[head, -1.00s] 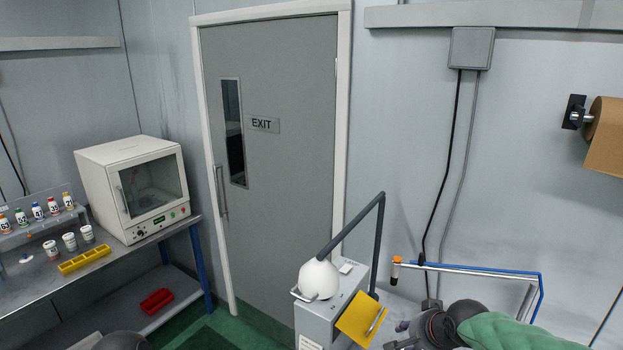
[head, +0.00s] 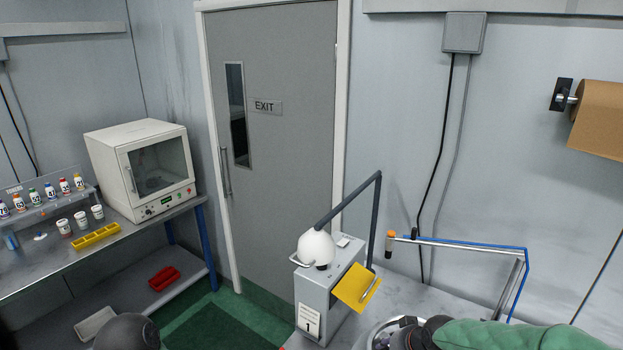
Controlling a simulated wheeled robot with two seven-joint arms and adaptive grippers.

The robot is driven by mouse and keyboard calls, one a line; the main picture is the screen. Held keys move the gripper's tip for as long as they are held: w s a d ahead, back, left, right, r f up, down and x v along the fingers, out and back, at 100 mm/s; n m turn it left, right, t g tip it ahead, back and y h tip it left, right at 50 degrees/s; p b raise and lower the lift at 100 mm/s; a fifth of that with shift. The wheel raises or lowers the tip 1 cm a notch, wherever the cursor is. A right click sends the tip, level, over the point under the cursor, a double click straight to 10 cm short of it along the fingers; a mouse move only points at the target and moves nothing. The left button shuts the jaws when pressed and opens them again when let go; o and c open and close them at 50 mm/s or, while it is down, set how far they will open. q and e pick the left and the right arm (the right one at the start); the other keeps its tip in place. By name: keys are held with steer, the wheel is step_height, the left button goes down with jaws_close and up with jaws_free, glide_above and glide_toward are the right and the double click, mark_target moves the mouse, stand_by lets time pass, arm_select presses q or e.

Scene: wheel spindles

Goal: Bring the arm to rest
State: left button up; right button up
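My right arm (head: 480,335) comes in at the bottom right in a green sleeve. Its dark and grey wrist end (head: 405,332) lies low over the grey bench (head: 450,295), cut by the bottom edge; its fingers cannot be made out. I see nothing held. A dark rounded part of my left arm (head: 127,332) shows at the bottom left; its gripper is out of view.
A grey box (head: 318,300) with a white dome and yellow flap stands left of my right arm. An orange-capped tube (head: 389,244) is by the blue-edged rail (head: 465,246). Left, a shelf table (head: 60,265) holds a white oven (head: 145,170), bottles and a yellow rack (head: 96,236).

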steer(key=s+a+f+n+g+y, duration=0.1)
steer(key=s+a+f+n+g, duration=0.3)
steer(key=s+f, duration=0.85)
steer(key=s+a+f+g+y, duration=0.1)
steer(key=s+a+f, duration=0.65)
steer(key=f, duration=0.85)
step_height(320, 180, down, 14)
steer(key=s+d+b, duration=0.1)
steer(key=b, duration=1.2)
steer(key=shift+s+d+b, duration=0.2)
steer(key=shift+d+b, duration=0.05)
steer(key=shift+b, duration=0.15)
